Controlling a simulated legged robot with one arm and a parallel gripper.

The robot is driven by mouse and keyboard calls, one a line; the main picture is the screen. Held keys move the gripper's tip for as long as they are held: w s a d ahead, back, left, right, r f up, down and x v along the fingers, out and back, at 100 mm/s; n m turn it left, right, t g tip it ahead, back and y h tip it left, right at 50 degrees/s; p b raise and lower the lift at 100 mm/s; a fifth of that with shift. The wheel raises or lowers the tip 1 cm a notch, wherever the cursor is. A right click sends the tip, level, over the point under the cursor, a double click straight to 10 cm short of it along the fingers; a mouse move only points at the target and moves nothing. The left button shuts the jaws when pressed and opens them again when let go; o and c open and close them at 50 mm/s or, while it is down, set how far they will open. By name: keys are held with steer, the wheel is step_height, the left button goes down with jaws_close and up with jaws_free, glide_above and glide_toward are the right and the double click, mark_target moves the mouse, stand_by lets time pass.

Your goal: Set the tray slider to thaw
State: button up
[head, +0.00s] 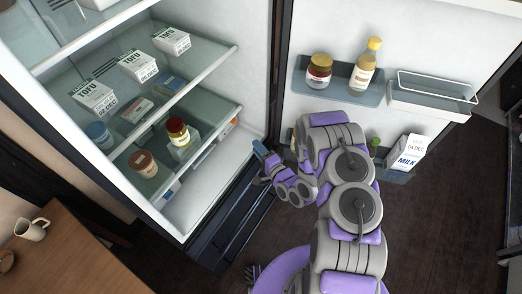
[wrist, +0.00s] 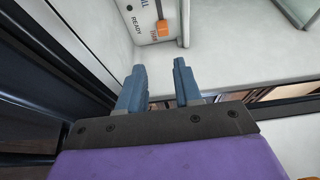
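The tray slider shows as an orange knob (wrist: 163,28) on a white panel with dark printing at the top of the wrist view. "READY" is legible left of the knob. Orange lettering beside the knob is partly cut off, so I cannot tell its set position. In the head view a small orange spot, likely the knob (head: 235,121), shows at the right front end of the tray (head: 204,151) under the lower shelf. My gripper (wrist: 160,76) is open and empty, its two blue-grey fingers apart, short of the knob. In the head view my gripper (head: 258,150) is beside the fridge's lower right edge.
The open fridge door at right carries bins (head: 340,92), bottles and a milk carton (head: 408,152). A wooden table with a mug (head: 32,229) stands lower left.

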steer(key=shift+p+v, duration=0.3)
steer(key=shift+v, duration=0.55)
